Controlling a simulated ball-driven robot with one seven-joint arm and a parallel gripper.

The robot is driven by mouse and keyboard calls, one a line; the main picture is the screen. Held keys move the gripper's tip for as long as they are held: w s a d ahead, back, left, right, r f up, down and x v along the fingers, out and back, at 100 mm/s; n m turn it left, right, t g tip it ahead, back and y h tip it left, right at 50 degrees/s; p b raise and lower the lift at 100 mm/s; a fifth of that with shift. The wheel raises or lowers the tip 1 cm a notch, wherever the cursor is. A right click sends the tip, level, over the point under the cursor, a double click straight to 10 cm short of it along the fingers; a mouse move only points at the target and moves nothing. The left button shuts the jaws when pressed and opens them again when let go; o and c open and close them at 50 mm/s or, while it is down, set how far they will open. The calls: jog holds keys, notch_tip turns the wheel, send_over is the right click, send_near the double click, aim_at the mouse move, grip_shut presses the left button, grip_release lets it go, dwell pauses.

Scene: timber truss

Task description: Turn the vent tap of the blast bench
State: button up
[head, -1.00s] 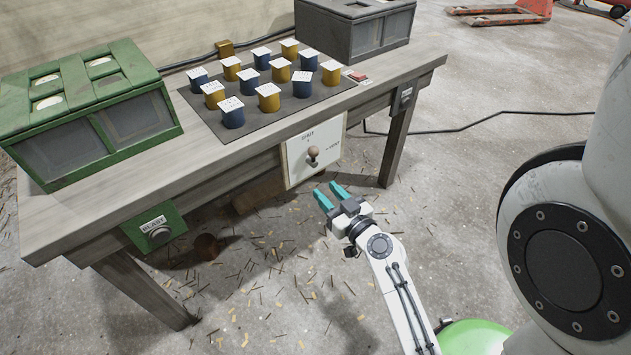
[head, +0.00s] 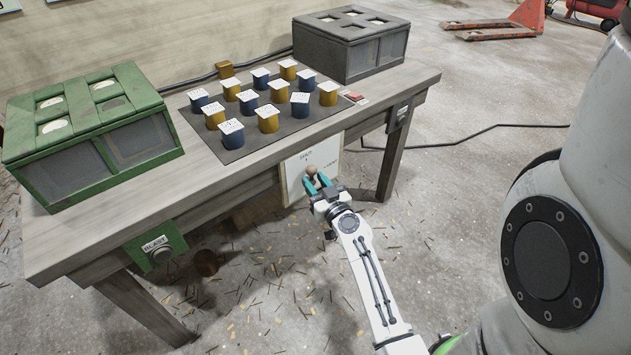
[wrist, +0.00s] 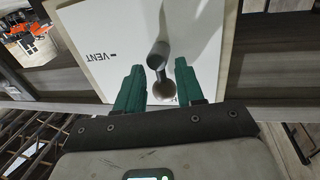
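The vent tap (head: 312,171) is a lever with a round knob on a white panel (head: 292,178) on the front of the bench (head: 215,186). The panel bears lettering, with "VENT" readable in the wrist view. My gripper (head: 317,186) is at the panel with its teal fingers open on either side of the tap. In the wrist view the tap's grey lever and knob (wrist: 160,60) lie between the two fingers of my gripper (wrist: 161,82), with gaps visible on both sides. The knob's lower end is close to the gripper's palm.
A green box (head: 92,133) and a grey box (head: 350,45) stand on the bench. Several blue and yellow capped cylinders stand on a dark mat (head: 238,150) between them. A green "BLAST" button box (head: 160,250) is on the front left. A cable (head: 470,143) crosses the floor.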

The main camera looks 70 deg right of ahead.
grip_shut()
dwell(0.4)
jog(key=shift+r, duration=0.1)
jog(key=m+y+p, duration=0.1)
jog(key=m+p, duration=0.1)
jog(key=m, duration=0.3)
jog(key=d+f+m+y+p, duration=0.1)
jog(key=m, duration=0.4)
jog(key=s+m+y+p, duration=0.1)
jog(key=m+y+p, duration=0.1)
jog(key=m, duration=0.3)
jog(key=shift+d+f+m+p, duration=0.2)
jog(key=shift+d+m+p, duration=0.1)
jog(key=shift+d, duration=0.05)
dwell(0.6)
